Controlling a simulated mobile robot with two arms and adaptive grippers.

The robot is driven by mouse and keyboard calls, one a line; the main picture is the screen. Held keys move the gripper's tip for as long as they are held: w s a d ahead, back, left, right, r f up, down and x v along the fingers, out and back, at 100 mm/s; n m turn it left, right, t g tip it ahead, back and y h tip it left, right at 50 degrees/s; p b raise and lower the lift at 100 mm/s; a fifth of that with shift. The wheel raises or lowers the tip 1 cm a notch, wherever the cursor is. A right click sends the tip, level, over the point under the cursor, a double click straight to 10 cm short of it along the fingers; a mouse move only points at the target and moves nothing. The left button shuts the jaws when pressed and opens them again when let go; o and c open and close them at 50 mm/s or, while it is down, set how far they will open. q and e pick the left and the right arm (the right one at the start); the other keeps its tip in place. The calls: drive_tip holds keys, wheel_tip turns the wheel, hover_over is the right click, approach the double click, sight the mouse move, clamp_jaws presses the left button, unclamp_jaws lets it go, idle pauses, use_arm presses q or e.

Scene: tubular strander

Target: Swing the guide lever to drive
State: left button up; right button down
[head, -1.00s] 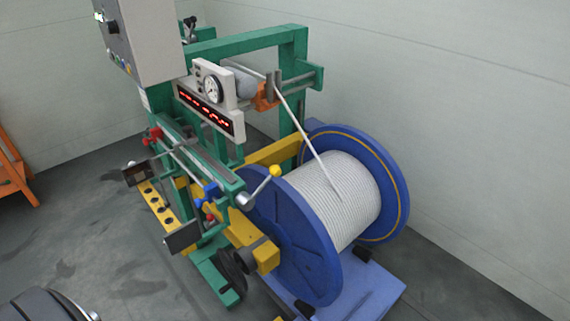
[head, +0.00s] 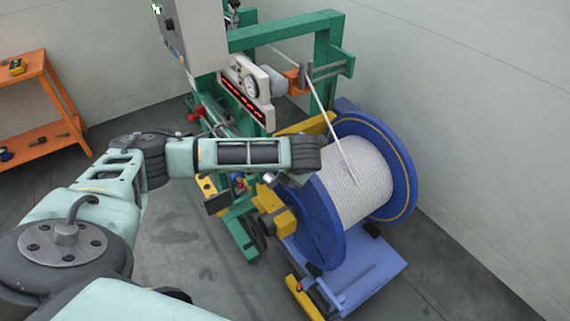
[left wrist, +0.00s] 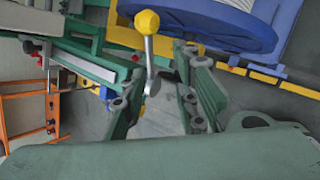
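The guide lever (left wrist: 149,52), a silver rod with a round yellow knob (left wrist: 147,22), stands near the fingertips in the left wrist view. Its rod lies in the picture between the two fingers of my left gripper (left wrist: 160,65). The fingers are open, with a gap around the rod; I cannot tell the depth between them or see contact. In the head view my arm and wrist (head: 305,155) cover the knob. My right gripper is in neither view.
The blue reel (head: 322,225) wound with pale rope (head: 355,180) stands right of the lever.

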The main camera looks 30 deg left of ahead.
use_arm(q)
drive_tip(key=w+a+f+m+p, duration=0.1)
drive_tip(key=w+a+f, duration=0.1)
drive_tip(key=a+f, duration=0.2)
drive_tip(key=shift+w+f, duration=0.35)
drive_tip(key=shift+f, duration=0.05)
drive_tip(key=shift+c, duration=0.4)
drive_tip(key=c, duration=0.6)
drive_tip(key=shift+r, duration=0.1)
clamp_jaws()
drive_tip(key=shift+a, duration=0.1)
